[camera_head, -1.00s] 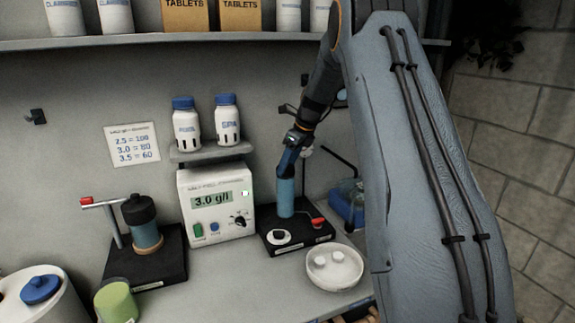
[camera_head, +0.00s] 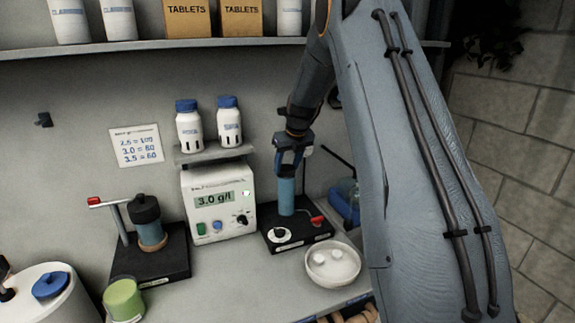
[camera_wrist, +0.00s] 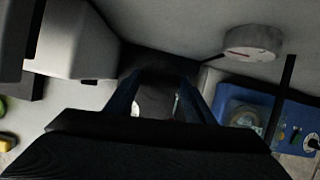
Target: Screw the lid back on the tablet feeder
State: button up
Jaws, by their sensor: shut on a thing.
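A blue cylinder (camera_head: 287,197) stands upright on a black base with a red lever at the right of the bench; I take it to be the tablet feeder. My gripper (camera_head: 291,160) points down right over its top. Its blue fingers are shut on a dark grey rounded thing (camera_wrist: 155,102), seen between them in the wrist view, which looks like the lid. The fingers hide the cylinder's top edge, so I cannot tell whether lid and cylinder touch or how the thread sits.
A white meter (camera_head: 216,202) reading 3.0 g/l stands to the left. Farther left is a black-capped cylinder (camera_head: 150,232) on a stand. A white dish (camera_head: 332,264) with tablets lies in front. A blue case (camera_head: 343,205) is to the right. Bottles (camera_head: 229,122) stand on a small shelf.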

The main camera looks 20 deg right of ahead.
aim_at(287, 169)
dwell(0.3)
jog(key=o, duration=1.5)
jog(key=shift+r, duration=0.1)
jog(key=shift+r, duration=2.4)
